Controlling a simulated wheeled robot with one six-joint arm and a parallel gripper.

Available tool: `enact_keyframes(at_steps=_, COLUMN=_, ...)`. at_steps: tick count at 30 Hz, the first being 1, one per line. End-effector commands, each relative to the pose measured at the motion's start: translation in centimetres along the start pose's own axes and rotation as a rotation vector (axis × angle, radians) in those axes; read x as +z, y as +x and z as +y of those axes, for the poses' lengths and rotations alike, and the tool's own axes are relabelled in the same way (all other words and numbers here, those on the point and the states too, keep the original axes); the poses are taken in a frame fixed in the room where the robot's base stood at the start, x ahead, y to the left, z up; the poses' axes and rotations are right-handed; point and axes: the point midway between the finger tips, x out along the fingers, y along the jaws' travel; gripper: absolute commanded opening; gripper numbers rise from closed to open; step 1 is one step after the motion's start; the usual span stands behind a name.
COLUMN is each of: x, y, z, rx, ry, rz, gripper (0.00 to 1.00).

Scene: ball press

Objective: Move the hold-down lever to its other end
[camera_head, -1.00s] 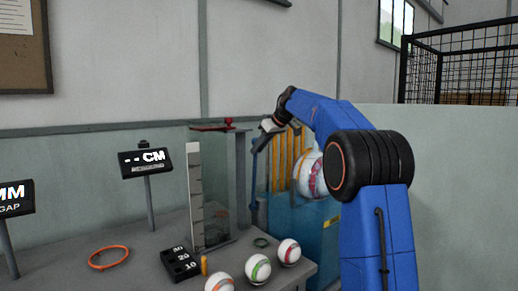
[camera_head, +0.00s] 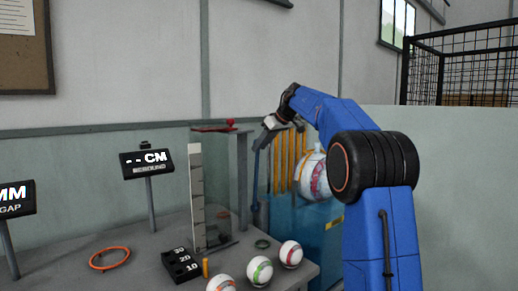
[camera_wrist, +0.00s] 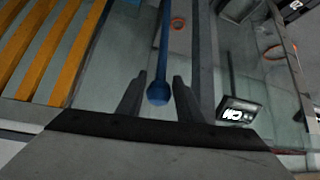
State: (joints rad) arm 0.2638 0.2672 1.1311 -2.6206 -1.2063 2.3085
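The blue hold-down lever (camera_wrist: 164,45) ends in a round knob in the wrist view. In the head view it is a thin dark blue bar (camera_head: 256,168), standing almost upright beside the blue machine. My gripper (camera_wrist: 159,100) is open. Its two fingers stand on either side of the lever's knob, with a visible gap on each side. In the head view my gripper (camera_head: 265,138) is at the lever's upper end, its fingertips small and hard to make out.
Orange bars (camera_head: 288,160) and a white ball with pink marks (camera_head: 320,180) are at the blue machine (camera_head: 300,225), partly behind my arm. The grey table (camera_head: 140,255) holds several balls, a dark weight block (camera_head: 180,265), an orange ring (camera_head: 110,258) and display signs (camera_head: 147,162).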

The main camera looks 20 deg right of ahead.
Motion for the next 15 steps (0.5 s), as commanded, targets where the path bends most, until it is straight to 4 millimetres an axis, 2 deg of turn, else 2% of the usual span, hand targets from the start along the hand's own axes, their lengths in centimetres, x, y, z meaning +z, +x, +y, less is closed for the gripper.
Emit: enact_keyframes(at_steps=15, x=-0.1, y=-10.3, z=0.1, rx=0.003, ry=0.000, rz=0.002, gripper=0.33)
